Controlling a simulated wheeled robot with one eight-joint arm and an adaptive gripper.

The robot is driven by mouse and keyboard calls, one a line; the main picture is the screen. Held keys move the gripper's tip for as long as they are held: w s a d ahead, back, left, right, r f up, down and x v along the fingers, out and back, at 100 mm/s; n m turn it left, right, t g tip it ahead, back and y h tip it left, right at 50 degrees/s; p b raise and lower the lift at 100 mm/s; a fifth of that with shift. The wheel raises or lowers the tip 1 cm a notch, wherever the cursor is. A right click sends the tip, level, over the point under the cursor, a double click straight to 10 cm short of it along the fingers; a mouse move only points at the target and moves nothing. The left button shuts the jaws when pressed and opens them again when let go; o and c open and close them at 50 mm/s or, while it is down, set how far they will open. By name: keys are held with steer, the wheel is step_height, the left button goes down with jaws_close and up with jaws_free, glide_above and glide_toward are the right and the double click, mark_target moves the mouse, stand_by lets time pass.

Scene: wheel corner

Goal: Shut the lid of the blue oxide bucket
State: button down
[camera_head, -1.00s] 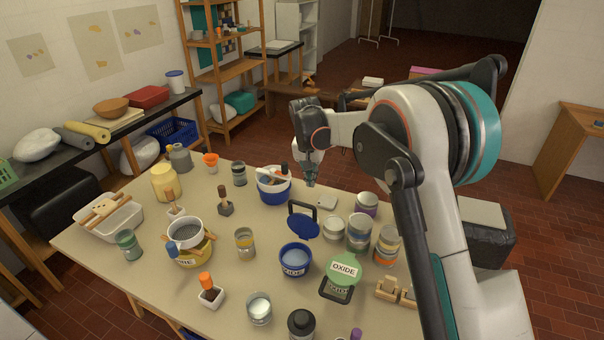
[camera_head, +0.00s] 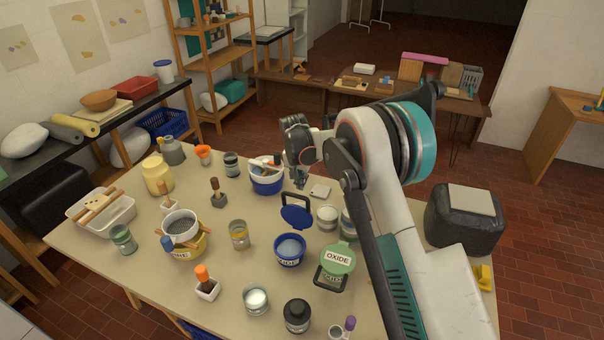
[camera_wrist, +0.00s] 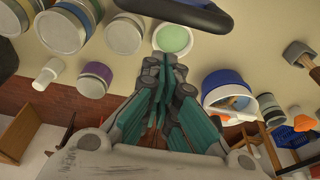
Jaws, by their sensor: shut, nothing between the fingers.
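The blue oxide bucket (camera_head: 290,252) stands upright near the middle of the table, with pale contents showing and part of its label visible. Its blue lid (camera_head: 296,213) is open, raised at the far side of the rim, with a dark loop-shaped handle on top. My gripper (camera_head: 301,183) is above the table just beyond the lid, apart from it, shut and empty. In the wrist view my gripper (camera_wrist: 163,85) has its fingers together. A dark curved bar at the top edge there may be the lid's handle; the bucket's opening is not visible there.
A green-lidded OXIDE container (camera_head: 338,260) stands right of the bucket. A blue-and-white bucket with tools (camera_head: 266,182) stands left of my gripper. A pale tin (camera_head: 327,216) stands right of the lid. A jar (camera_head: 239,235) is left of the bucket.

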steer(key=shift+s+a+r, duration=0.15)
steer(key=shift+s+a, duration=0.05)
steer(key=shift+s, duration=0.55)
steer(key=shift+s+a+r, duration=0.15)
steer(key=shift+s+a, duration=0.05)
steer(key=shift+s, duration=0.5)
